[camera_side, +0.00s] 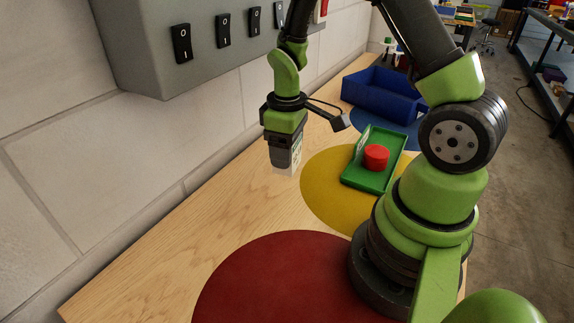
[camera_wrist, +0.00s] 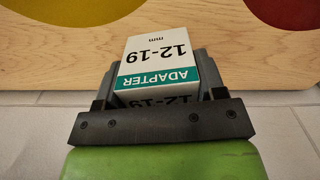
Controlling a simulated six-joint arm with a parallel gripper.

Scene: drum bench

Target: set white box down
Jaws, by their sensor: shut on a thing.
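A white box (camera_wrist: 156,49) with a teal band reads "12-19 mm ADAPTER" in the wrist view. My gripper (camera_wrist: 158,78) is shut on it, with a grey finger on each side. In the side view, my gripper (camera_side: 286,152) points down beside the left edge of the yellow disc, on the wall side. The lower end of the white box (camera_side: 285,168) shows pale below the fingers, over or on bare wood. I cannot tell whether it touches the bench.
A green tray (camera_side: 350,181) holding a red cylinder (camera_side: 376,157) sits on the yellow disc (camera_side: 322,186). A blue bin (camera_side: 371,100) stands behind it. A red disc (camera_side: 270,285) lies in front. A grey switch panel (camera_side: 160,60) hangs on the left wall. Bare wood (camera_side: 200,225) is clear.

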